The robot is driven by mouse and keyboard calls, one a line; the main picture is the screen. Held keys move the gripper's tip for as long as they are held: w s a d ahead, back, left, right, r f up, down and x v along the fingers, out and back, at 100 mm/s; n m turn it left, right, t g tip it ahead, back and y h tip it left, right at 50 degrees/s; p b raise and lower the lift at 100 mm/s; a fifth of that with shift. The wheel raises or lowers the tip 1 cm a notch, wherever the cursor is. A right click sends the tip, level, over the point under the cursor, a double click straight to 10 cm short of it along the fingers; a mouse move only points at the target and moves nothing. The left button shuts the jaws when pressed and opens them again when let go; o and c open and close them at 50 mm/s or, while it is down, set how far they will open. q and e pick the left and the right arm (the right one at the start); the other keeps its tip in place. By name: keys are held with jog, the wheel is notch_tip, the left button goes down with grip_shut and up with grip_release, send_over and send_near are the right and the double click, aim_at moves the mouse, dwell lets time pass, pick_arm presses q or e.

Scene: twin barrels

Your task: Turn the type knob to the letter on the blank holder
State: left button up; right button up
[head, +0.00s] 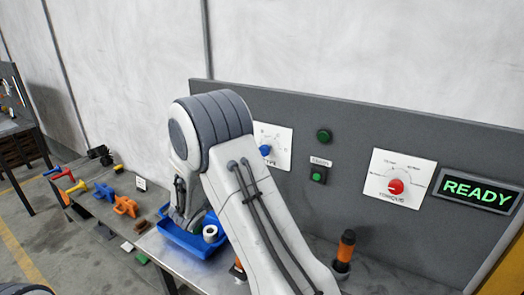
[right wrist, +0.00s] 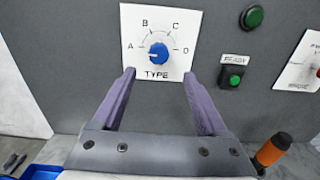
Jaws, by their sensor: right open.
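The blue type knob (right wrist: 158,52) sits on a white panel with letters A, B, C and D around it. Its white mark points left, toward A. The knob and part of its panel also show in the head view (head: 265,150), partly covered by my right arm. My right gripper (right wrist: 158,75) is open and empty. Its two purple fingers point at the panel, below and to either side of the knob, and I see no contact with it. I cannot identify the blank holder or read a letter on it. My left gripper is not in view.
A green button (right wrist: 232,80) and green lamp (right wrist: 253,17) are right of the type panel. A red torque knob (head: 396,186) and READY display (head: 477,191) are farther right. An orange-handled tool (head: 345,250) stands on the bench. A blue tray (head: 180,238) holds a whitish cylinder (head: 210,233).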

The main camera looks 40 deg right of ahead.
aim_at(262, 152)
jog(key=p+x, duration=0.3)
jog(key=x, duration=0.6)
jog(key=shift+w+d+r+p, duration=0.1)
jog(key=shift+r+p, duration=0.05)
jog(key=shift+p, duration=0.2)
jog(key=shift+w+d, duration=0.25)
jog(key=shift+d, duration=0.35)
grip_shut()
